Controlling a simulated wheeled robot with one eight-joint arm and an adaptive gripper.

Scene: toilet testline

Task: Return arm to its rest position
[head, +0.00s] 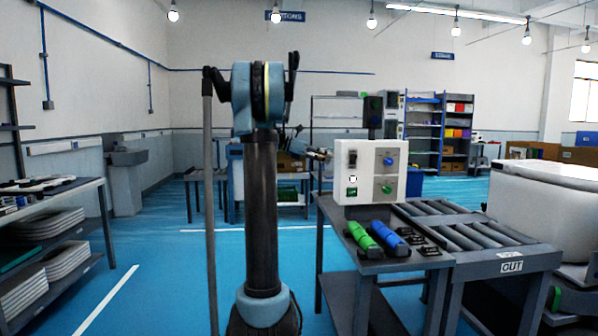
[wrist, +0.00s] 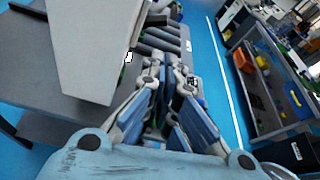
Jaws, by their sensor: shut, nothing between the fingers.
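My arm stands upright in the middle of the head view, its dark link and blue joints in front of the room. My gripper (wrist: 167,66) shows in the wrist view with its blue-and-grey fingers drawn together and empty. It is beside the pale side of a box-shaped panel (wrist: 95,45), apart from it as far as I can tell. In the head view, the gripper is mostly hidden behind my arm. The white control box (head: 370,160) there, with green and blue knobs, stands just right of my arm.
A green item (head: 362,238) and a blue item (head: 388,238) lie on the grey bench (head: 400,263) below the control box. A roller conveyor (head: 455,232) and a white machine (head: 550,205) stand at right. Shelves with trays (head: 45,235) are at left. Blue floor (head: 160,270) is clear between.

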